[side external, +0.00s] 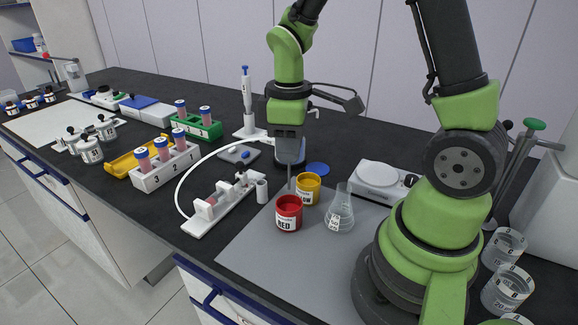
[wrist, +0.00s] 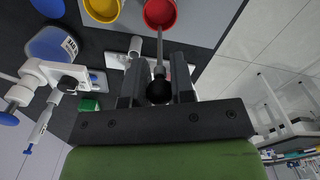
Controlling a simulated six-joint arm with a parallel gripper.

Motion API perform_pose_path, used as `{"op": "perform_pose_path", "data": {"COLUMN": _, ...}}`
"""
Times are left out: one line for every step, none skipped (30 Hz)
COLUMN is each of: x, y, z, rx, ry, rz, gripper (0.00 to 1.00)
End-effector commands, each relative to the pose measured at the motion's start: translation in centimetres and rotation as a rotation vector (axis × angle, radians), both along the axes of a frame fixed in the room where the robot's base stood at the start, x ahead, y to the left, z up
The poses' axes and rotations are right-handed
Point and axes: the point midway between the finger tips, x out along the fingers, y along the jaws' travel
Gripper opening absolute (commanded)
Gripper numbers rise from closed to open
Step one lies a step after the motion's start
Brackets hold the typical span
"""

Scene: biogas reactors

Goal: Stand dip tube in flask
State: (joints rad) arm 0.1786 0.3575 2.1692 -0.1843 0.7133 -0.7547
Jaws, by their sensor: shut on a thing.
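The clear conical flask (side external: 340,212) stands upright on the grey mat, right of the red jar (side external: 289,215) and the yellow jar (side external: 308,190). My gripper (side external: 290,152) is above the jars, pointing down, left of and higher than the flask. It is shut on a thin grey rod, seemingly the dip tube (side external: 290,181), which hangs upright. In the wrist view the tube (wrist: 160,48) runs from between the fingers (wrist: 157,88) towards the open red jar (wrist: 160,12). I cannot tell whether its lower end is inside that jar. The flask is not in the wrist view.
A white balance (side external: 384,180) stands behind the flask, and a blue lid (side external: 317,169) lies behind the jars. Left are a white stand with a curved hose (side external: 222,208) and a white tube rack (side external: 165,168). The mat's front part (side external: 270,255) is clear.

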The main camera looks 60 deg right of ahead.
Motion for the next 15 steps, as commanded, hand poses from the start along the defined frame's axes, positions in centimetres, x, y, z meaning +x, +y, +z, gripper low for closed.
{"op": "perform_pose_path", "data": {"x": -0.2, "y": -0.3, "z": 0.7, "rx": -0.002, "ry": -0.004, "rz": -0.013, "gripper": 0.0}}
{"op": "perform_pose_path", "data": {"x": -0.4, "y": -0.5, "z": 1.1, "rx": -0.001, "ry": -0.005, "rz": -0.029, "gripper": 0.0}}
{"op": "perform_pose_path", "data": {"x": -0.9, "y": -1.0, "z": 1.7, "rx": -0.001, "ry": -0.005, "rz": -0.061, "gripper": 0.0}}
{"op": "perform_pose_path", "data": {"x": -1.4, "y": -1.5, "z": 2.1, "rx": -0.001, "ry": -0.005, "rz": -0.093, "gripper": 0.0}}
{"op": "perform_pose_path", "data": {"x": -2.0, "y": -2.0, "z": 2.5, "rx": -0.001, "ry": -0.005, "rz": -0.13, "gripper": 0.0}}
{"op": "perform_pose_path", "data": {"x": -2.9, "y": -2.7, "z": 3.1, "rx": -0.001, "ry": -0.005, "rz": -0.184, "gripper": 0.0}}
{"op": "perform_pose_path", "data": {"x": -3.6, "y": -3.2, "z": 3.5, "rx": -0.001, "ry": -0.005, "rz": -0.225, "gripper": 0.0}}
{"op": "perform_pose_path", "data": {"x": -4.3, "y": -3.6, "z": 3.8, "rx": -0.001, "ry": -0.005, "rz": -0.267, "gripper": 0.0}}
{"op": "perform_pose_path", "data": {"x": -5.3, "y": -4.1, "z": 4.2, "rx": 0.0, "ry": -0.005, "rz": -0.319, "gripper": 0.0}}
{"op": "perform_pose_path", "data": {"x": -5.9, "y": -4.4, "z": 4.5, "rx": 0.0, "ry": -0.005, "rz": -0.358, "gripper": 0.0}}
{"op": "perform_pose_path", "data": {"x": -6.5, "y": -4.6, "z": 4.7, "rx": 0.0, "ry": -0.003, "rz": -0.391, "gripper": 0.0}}
{"op": "perform_pose_path", "data": {"x": -7.2, "y": -4.9, "z": 5.0, "rx": 0.0, "ry": -0.003, "rz": -0.43, "gripper": 0.0}}
{"op": "perform_pose_path", "data": {"x": -7.7, "y": -5.0, "z": 5.1, "rx": 0.0, "ry": -0.002, "rz": -0.455, "gripper": 0.0}}
{"op": "perform_pose_path", "data": {"x": -8.1, "y": -5.2, "z": 5.2, "rx": 0.001, "ry": -0.002, "rz": -0.477, "gripper": 0.0}}
{"op": "perform_pose_path", "data": {"x": -8.5, "y": -5.3, "z": 5.3, "rx": 0.001, "ry": -0.002, "rz": -0.499, "gripper": 0.0}}
